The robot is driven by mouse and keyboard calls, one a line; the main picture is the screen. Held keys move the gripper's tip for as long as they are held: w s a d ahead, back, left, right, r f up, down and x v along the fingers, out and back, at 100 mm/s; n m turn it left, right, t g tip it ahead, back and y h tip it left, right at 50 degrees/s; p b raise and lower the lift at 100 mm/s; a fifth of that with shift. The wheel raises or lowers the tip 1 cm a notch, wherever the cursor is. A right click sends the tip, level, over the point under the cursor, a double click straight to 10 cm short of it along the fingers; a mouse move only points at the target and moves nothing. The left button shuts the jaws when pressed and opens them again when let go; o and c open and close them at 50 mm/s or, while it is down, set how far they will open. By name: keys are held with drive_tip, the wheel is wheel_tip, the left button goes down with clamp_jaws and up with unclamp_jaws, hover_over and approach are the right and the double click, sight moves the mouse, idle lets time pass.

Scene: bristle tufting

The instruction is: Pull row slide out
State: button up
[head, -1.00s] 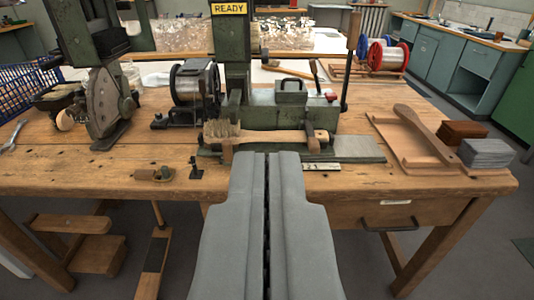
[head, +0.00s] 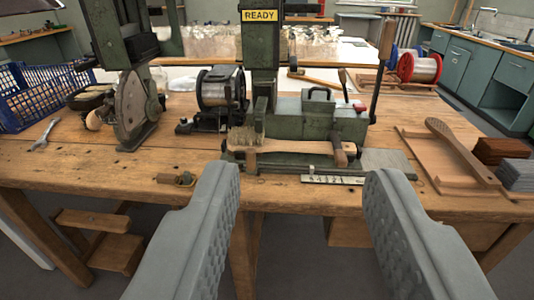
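A pale metal strip with dark marks (head: 340,181), which looks like the row slide, lies at the front foot of the green tufting machine (head: 300,118). A small light knob appears to stand near its left part. My gripper (head: 303,174) is open and empty, its two grey fingers wide apart. In the picture the strip shows between the fingertips; how far they are from it I cannot tell. A wooden brush (head: 290,146) with a bristle tuft at its left end lies across the machine just above the strip.
Wire spool (head: 220,88) stands left of the machine, with a cutting wheel device (head: 135,108) farther left. A wooden tray with a paddle (head: 440,160) and dark blocks (head: 500,150) are at right. The bench front edge (head: 100,185) runs below; bare wood is free at left.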

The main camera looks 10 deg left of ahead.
drive_tip(key=w+a+f, duration=0.2)
drive_tip(key=w+f, duration=0.3)
drive_tip(key=w, duration=0.2)
drive_tip(key=w+a+f, duration=0.3)
drive_tip(key=w+f, duration=0.3)
drive_tip(key=w, duration=0.2)
approach(250, 153)
drive_tip(key=shift+t, duration=0.3)
drive_tip(key=w, duration=1.1)
drive_tip(key=shift+w+a+f, duration=0.1)
drive_tip(key=shift+a+f, duration=0.05)
drive_tip(key=shift+f, duration=0.15)
clamp_jaws()
